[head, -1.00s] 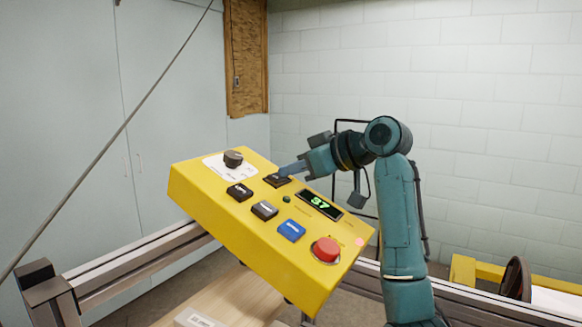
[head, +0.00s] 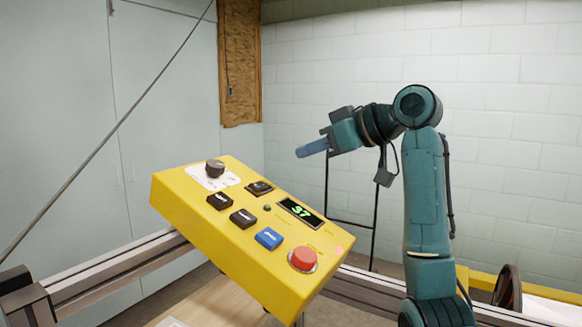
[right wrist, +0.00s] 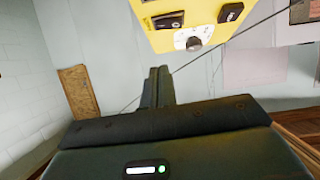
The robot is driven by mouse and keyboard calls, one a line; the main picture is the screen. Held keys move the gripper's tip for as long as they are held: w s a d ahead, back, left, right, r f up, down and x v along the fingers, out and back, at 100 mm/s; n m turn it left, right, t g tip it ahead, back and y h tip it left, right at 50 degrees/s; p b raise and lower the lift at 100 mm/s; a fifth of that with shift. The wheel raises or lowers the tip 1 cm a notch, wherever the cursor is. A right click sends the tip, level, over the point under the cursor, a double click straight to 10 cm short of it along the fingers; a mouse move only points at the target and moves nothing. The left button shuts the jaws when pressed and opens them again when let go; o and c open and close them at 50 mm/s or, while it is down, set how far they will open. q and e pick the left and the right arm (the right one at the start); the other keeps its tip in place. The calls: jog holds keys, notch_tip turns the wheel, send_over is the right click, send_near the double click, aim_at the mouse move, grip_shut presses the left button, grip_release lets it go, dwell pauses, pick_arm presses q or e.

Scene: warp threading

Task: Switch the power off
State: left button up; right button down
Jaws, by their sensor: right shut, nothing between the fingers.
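A yellow control panel (head: 240,235) stands tilted in the middle of the head view. It has a black rotary knob (head: 215,168) on a white dial, a black rocker switch (head: 259,188) beside it, dark buttons (head: 220,201), a blue button (head: 269,238), a red round button (head: 304,258) and a display (head: 300,212) lit green with "57". My right gripper (head: 299,153) is shut and empty, above and apart from the panel's far edge. In the right wrist view the closed fingers (right wrist: 158,85) point toward the panel (right wrist: 200,20), whose knob (right wrist: 194,43) shows. My left gripper is out of view.
A metal rail (head: 110,272) runs behind and below the panel. A thin dark cable (head: 110,135) slants across the left. A pale wall and white block wall (head: 500,110) stand behind.

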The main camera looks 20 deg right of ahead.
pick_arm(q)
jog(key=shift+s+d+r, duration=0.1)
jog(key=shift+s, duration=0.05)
pick_arm(e)
jog(key=v, duration=0.3)
jog(key=shift+s+d+r, duration=0.15)
jog(key=shift+d, duration=0.3)
pick_arm(q)
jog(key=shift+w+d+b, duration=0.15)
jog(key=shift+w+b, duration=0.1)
jog(key=shift+b, duration=0.4)
pick_arm(e)
jog(key=shift+s+a+r+g+y, duration=0.1)
jog(key=shift+s+a+g+y, duration=0.4)
jog(key=shift+g+y, duration=0.2)
